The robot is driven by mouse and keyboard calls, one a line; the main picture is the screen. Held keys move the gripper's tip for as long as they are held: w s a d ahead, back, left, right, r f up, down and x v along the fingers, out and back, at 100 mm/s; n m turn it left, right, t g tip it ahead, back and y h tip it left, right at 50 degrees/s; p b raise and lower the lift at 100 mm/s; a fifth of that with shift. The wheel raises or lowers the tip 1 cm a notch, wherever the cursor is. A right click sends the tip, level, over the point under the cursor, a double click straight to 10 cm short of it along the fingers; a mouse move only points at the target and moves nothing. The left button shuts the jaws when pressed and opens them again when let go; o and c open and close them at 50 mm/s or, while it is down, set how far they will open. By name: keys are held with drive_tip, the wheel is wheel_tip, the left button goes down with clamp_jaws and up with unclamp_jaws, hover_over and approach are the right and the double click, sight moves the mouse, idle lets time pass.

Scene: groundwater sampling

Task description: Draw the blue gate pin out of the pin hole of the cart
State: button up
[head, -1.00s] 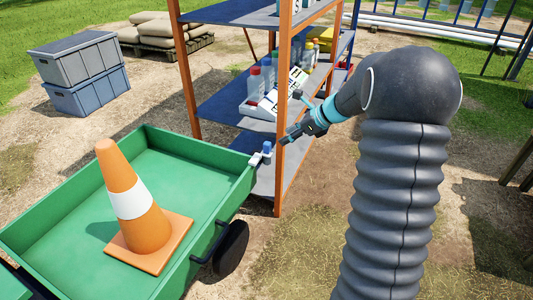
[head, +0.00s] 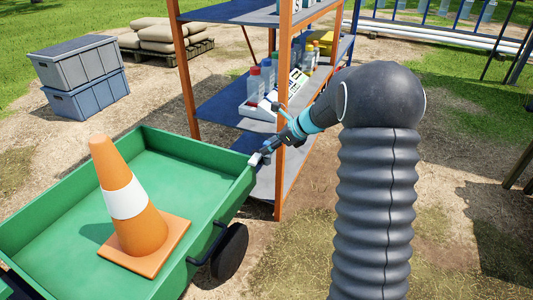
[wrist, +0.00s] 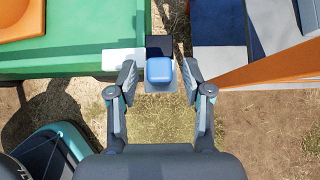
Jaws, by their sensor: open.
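The blue gate pin (wrist: 159,70) shows from above in the wrist view as a rounded blue head at the cart's corner. My gripper (wrist: 159,82) is open, with one finger on each side of the pin head and a gap visible on both sides. In the head view my gripper (head: 262,157) is at the cart's corner and hides the pin. The green cart (head: 190,148) has a pale bracket (wrist: 123,60) at this corner, left of the pin. The pin hole itself is hidden under the pin head.
An orange-framed shelf (head: 283,120) with bottles stands just right of the cart corner; its post (wrist: 265,68) runs close to my right finger. An orange and white cone (head: 125,203) stands in the cart. Grey-blue crates (head: 84,93) are at the back left.

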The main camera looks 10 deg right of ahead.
clamp_jaws()
drive_tip(key=shift+r, duration=0.15)
drive_tip(key=shift+r+p, duration=2.5)
drive_tip(key=shift+r, duration=1.65)
